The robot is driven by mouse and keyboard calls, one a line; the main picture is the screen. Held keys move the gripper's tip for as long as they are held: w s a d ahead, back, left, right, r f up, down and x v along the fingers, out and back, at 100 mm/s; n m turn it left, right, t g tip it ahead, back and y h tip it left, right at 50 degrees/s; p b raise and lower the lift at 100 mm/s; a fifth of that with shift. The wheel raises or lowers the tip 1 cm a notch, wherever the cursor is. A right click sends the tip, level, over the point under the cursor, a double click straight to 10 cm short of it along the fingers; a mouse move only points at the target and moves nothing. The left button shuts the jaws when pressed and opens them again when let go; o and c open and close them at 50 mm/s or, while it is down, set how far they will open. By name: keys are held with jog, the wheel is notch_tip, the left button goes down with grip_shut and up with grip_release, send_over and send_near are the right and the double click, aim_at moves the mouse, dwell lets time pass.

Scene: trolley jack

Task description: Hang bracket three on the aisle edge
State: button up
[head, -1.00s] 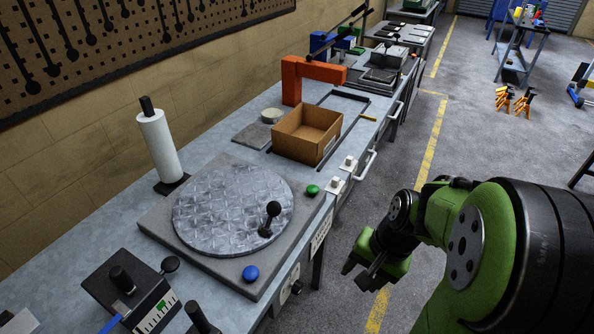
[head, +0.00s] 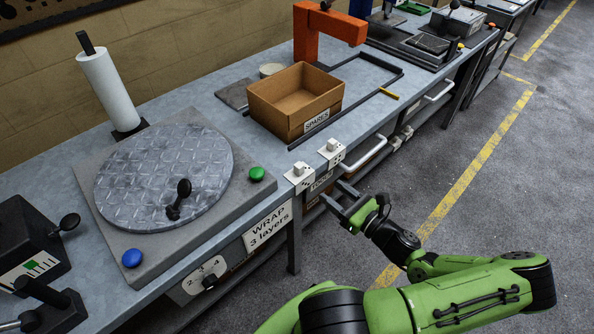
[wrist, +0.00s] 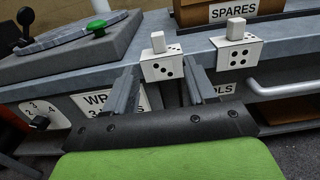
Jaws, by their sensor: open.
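The bracket with three dots on its front face (head: 299,179) is a small white piece with a square knob on top. It sits at the bench's aisle edge, upright. In the wrist view this bracket (wrist: 162,67) shows between and beyond my two fingers. My gripper (head: 334,193) is open and empty, in the aisle just off the bench edge, with its fingers pointing at the bench. It also shows in the wrist view (wrist: 163,88). A similar bracket with four dots (head: 332,152) sits to the right along the edge, also in the wrist view (wrist: 237,55).
The cardboard SPARES box (head: 295,103) stands behind the brackets. A turntable (head: 165,177) with green and blue buttons lies to the left. A white handle (head: 364,154) juts from the bench front, right of my gripper. The aisle floor (head: 480,230) is clear.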

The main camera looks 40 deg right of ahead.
aim_at(302, 169)
jog(key=w+b, duration=0.1)
jog(key=w, duration=0.4)
jog(key=w+b, duration=0.1)
jog(key=w, duration=0.4)
jog(key=w+b, duration=0.1)
jog(key=w, duration=0.3)
jog(key=shift+w+a, duration=0.35)
jog(key=shift+w, duration=0.05)
grip_shut()
